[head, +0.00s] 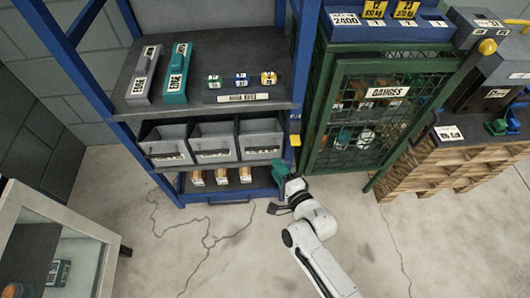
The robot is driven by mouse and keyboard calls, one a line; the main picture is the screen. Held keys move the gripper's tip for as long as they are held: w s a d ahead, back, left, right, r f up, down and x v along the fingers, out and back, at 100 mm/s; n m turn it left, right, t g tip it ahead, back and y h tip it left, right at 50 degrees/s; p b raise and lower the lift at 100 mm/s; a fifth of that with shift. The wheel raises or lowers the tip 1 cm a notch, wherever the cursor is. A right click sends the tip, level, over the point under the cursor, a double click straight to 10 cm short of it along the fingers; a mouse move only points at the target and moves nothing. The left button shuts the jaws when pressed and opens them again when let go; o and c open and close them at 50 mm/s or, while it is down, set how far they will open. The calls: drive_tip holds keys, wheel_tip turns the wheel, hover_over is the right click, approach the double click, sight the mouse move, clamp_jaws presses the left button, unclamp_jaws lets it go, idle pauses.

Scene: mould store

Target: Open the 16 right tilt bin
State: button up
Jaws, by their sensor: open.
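Three grey tilt bins sit side by side in the blue rack, below its dark shelf. The right tilt bin (260,141) has a pale label along its lower front; its writing is too small to read. Its front looks in line with the middle bin (212,143) and the left bin (165,146). My gripper (279,170) is open, just below and to the right of the right bin, close to the rack's right post. It appears apart from the bin, though the exact gap is unclear.
Small boxes (221,177) stand on the low shelf under the bins. A green mesh cage (364,120) labelled gauges stands close on the right. Wooden pallets (440,165) are farther right. A glass-topped case (75,240) is at lower left. The middle floor is clear.

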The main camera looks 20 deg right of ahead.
drive_tip(key=b, duration=0.1)
approach(260, 137)
drive_tip(key=w+f, duration=0.1)
drive_tip(key=w, duration=0.1)
drive_tip(key=w+a+f, duration=0.1)
drive_tip(key=w+f, duration=0.1)
drive_tip(key=shift+a, duration=0.2)
clamp_jaws()
idle(0.5)
